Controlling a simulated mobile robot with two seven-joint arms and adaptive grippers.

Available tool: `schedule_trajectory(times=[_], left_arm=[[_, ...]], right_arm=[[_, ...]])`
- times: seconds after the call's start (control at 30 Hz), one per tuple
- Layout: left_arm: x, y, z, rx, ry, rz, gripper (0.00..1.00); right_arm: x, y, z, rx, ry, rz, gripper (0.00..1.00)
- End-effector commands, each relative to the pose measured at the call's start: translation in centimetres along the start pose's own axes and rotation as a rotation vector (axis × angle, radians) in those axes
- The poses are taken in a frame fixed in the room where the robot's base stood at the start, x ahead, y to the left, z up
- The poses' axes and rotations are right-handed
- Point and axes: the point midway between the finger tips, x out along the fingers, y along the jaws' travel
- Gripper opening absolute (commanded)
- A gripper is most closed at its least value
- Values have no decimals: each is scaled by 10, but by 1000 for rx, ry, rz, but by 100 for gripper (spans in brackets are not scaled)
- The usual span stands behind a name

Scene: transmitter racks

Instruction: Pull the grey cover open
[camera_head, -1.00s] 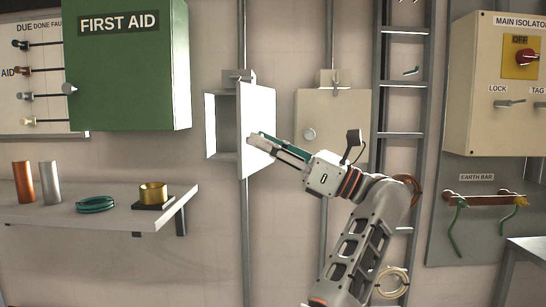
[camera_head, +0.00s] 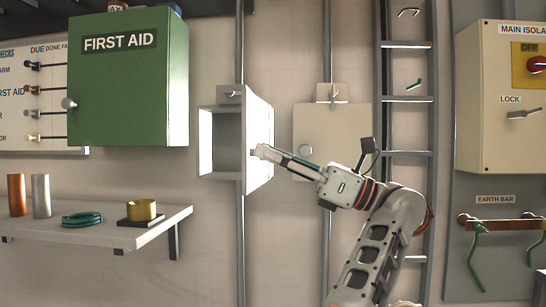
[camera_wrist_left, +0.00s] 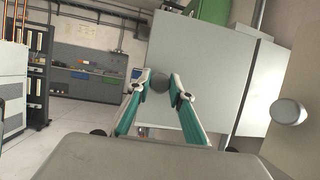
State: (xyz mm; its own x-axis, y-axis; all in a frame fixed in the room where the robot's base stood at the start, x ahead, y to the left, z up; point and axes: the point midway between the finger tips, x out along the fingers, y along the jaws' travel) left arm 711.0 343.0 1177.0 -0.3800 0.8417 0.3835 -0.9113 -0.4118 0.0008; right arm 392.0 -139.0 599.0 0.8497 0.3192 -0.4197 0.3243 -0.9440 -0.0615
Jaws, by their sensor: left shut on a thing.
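The grey cover (camera_head: 261,128) is the hinged door of a small wall box (camera_head: 204,145). In the head view it stands swung out from the box, and the box's inside shows. My left gripper (camera_head: 257,150) is at the outer face of the cover. In the left wrist view the cover (camera_wrist_left: 200,62) fills the upper middle, and my left gripper (camera_wrist_left: 160,84) is shut on its round grey knob (camera_wrist_left: 159,83). The head view hides the knob behind the fingers. My right gripper is in neither view.
A second, shut box (camera_head: 333,125) with a round knob is just right of the cover, behind my arm. A ladder (camera_head: 404,98) stands further right. A green first aid cabinet (camera_head: 125,95) and a shelf (camera_head: 100,232) with small items are on the left.

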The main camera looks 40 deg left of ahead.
Motion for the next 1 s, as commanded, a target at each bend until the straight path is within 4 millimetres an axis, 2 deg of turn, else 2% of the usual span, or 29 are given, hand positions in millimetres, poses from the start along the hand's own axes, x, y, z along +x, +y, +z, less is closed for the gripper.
schedule_trajectory(times=[0.1,0.13,0.2,0.5,0.63,1.0], left_arm=[[0,0,0,0,1,0,0],[0,0,0,0,1,0,24],[0,0,0,0,1,0,37],[1,0,0,-1,1,0,37],[4,0,7,-2,1,1,37],[29,1,68,-3,1,1,37]], right_arm=[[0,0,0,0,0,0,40],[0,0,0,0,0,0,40],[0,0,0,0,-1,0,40],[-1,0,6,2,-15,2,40],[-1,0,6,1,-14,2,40],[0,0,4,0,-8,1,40]])
